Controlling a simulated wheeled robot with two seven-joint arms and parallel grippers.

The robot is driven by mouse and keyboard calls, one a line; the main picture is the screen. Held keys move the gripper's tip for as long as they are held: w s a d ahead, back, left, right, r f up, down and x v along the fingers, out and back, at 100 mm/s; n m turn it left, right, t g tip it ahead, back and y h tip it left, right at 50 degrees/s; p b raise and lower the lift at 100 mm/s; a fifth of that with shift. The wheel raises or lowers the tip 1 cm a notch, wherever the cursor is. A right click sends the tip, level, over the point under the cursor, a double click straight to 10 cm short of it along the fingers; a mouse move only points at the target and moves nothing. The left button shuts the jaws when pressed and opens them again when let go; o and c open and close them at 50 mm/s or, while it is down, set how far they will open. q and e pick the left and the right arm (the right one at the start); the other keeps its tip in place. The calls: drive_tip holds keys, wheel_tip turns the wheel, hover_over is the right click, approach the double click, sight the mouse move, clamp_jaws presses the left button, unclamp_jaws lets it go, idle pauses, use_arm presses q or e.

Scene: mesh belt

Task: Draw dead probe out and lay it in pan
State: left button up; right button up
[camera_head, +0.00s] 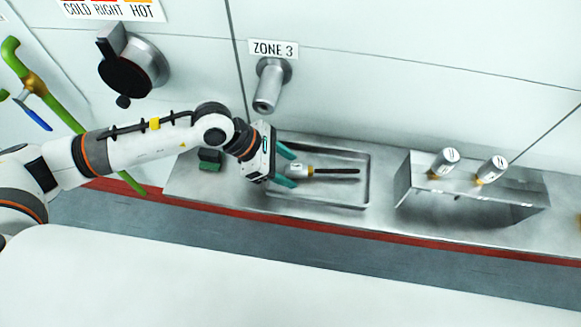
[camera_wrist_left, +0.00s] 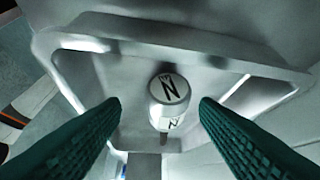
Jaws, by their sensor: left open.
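A probe (camera_head: 335,171) lies in the shallow metal pan (camera_head: 335,195), its silver head to the left and its dark rod pointing right. The head carries an N label and also shows in the left wrist view (camera_wrist_left: 168,92). My left gripper (camera_head: 292,167) is open at the head end of the probe. In the left wrist view its teal fingers (camera_wrist_left: 160,103) stand to either side of the head, with gaps between; the rod is mostly hidden behind the head. My right gripper is not in view.
A silver cylindrical fitting (camera_head: 269,86) projects from the wall below the ZONE 3 sign (camera_head: 273,49). A metal rack (camera_head: 470,197) holds two upright probes (camera_head: 446,160) at the right. A small green-and-black block (camera_head: 209,160) sits left of the pan. The shelf between pan and rack is clear.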

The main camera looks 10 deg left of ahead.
use_arm(q)
drive_tip(key=b+v, duration=0.1)
drive_tip(key=v, duration=0.9)
drive_tip(key=shift+b, duration=0.4)
drive_tip(key=shift+s+a, duration=0.1)
